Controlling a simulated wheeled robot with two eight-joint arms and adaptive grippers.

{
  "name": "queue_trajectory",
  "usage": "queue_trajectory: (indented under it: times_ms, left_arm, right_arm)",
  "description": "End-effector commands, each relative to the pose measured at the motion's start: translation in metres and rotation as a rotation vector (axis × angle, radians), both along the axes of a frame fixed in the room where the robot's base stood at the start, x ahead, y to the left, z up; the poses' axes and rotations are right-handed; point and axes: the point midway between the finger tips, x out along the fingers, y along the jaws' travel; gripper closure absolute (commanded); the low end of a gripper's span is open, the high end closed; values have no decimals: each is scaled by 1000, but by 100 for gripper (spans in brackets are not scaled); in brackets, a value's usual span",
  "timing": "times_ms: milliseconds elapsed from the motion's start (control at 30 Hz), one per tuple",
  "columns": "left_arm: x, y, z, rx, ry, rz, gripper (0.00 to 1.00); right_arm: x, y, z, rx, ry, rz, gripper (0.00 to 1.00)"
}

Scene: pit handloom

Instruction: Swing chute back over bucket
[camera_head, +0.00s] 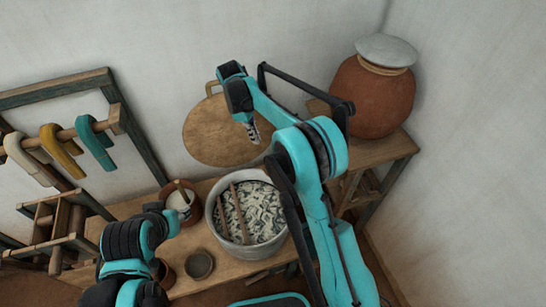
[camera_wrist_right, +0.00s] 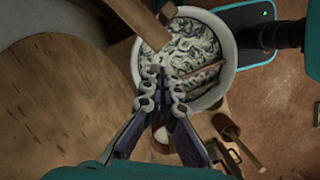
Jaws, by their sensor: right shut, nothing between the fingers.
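The grey bucket (camera_head: 239,247) stands on the wooden bench, filled with pale curly stuff and two brown sticks. It also shows in the wrist view (camera_wrist_right: 228,55). I cannot make out a chute for certain. A round tan board (camera_head: 222,134) leans by the wall behind the bucket, large at left in the wrist view (camera_wrist_right: 65,105). My right gripper (camera_head: 253,133) points down in front of this board, above and behind the bucket. Its fingers (camera_wrist_right: 164,84) are closed and empty, overlapping the bucket's edge in the wrist view. My left arm is at lower left; its fingers do not show.
A brown pot (camera_head: 193,213) with a handle sticking out and a small bowl (camera_head: 199,265) stand left of the bucket. A lidded clay jar (camera_head: 372,98) stands on a wooden stand at right. A rack with yarn hanks (camera_head: 58,150) is at left.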

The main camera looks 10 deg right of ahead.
Motion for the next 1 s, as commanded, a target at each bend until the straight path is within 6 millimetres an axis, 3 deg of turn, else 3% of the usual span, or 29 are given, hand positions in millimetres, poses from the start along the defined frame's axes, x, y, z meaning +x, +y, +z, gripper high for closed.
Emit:
queue_trajectory:
  times_ms: [267,700,1000]
  left_arm:
    - [0,0,-3,0,0,0,60]
    - [0,0,-21,0,0,0,60]
    - [0,0,-25,0,0,0,60]
  right_arm:
    - [-1,-3,-12,1,-1,-2,100]
    - [-11,-22,-99,0,-2,-2,100]
    - [-27,-54,-97,1,-2,-3,100]
